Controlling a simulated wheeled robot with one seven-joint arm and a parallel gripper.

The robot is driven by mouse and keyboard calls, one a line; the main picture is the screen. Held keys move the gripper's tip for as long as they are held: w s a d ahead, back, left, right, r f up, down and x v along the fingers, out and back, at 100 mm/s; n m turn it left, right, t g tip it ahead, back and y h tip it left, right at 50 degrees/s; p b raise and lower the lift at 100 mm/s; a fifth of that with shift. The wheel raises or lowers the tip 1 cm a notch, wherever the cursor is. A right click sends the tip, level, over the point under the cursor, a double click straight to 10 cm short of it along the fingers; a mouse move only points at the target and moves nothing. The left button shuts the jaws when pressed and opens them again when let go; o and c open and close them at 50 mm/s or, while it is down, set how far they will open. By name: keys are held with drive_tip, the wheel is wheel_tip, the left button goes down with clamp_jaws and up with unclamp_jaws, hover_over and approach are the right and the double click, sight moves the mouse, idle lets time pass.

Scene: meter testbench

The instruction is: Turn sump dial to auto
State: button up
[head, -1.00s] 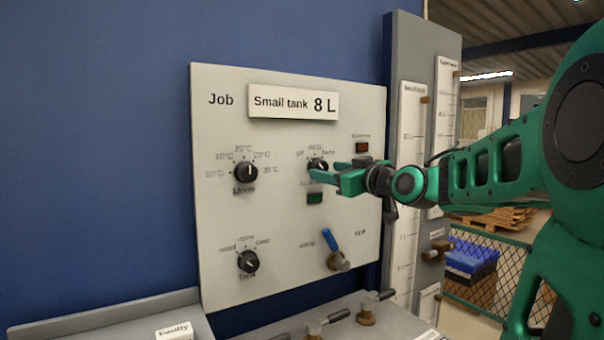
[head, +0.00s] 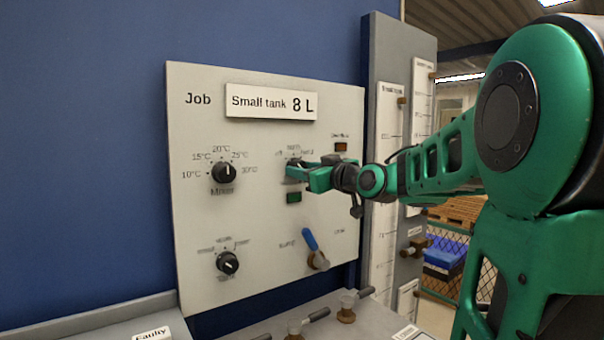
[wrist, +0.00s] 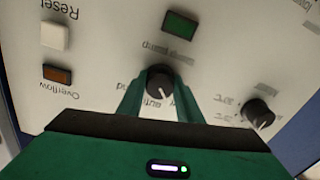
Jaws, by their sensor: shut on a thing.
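The sump dial, a round black knob, is at the upper right of the grey panel (head: 260,215) in the head view. It is partly hidden there by my gripper (head: 300,172). In the wrist view, which is upside down, the sump dial (wrist: 159,80) sits between the two green fingers of my gripper (wrist: 157,92), shut on its sides. Its white pointer line aims down and slightly right in that view, close to the "auto" label (wrist: 152,103). A label at the left of the dial is partly covered by a finger.
The mixer dial (head: 223,173) is left of the sump dial, and another black dial (head: 228,262) is below it. A green indicator (head: 294,197) sits under the sump dial. A blue-handled valve (head: 313,245) is at lower right. A grey gauge board (head: 390,130) stands right of the panel.

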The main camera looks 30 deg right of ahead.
drive_tip(key=shift+d+m, duration=0.1)
drive_tip(key=shift+m, duration=0.2)
drive_tip(key=m, duration=0.8)
drive_tip(key=shift+s+f, duration=0.1)
idle(0.5)
drive_tip(key=o, duration=1)
drive_tip(key=shift+o, duration=0.2)
drive_tip(key=s, duration=1)
drive_tip(key=shift+s, duration=0.35)
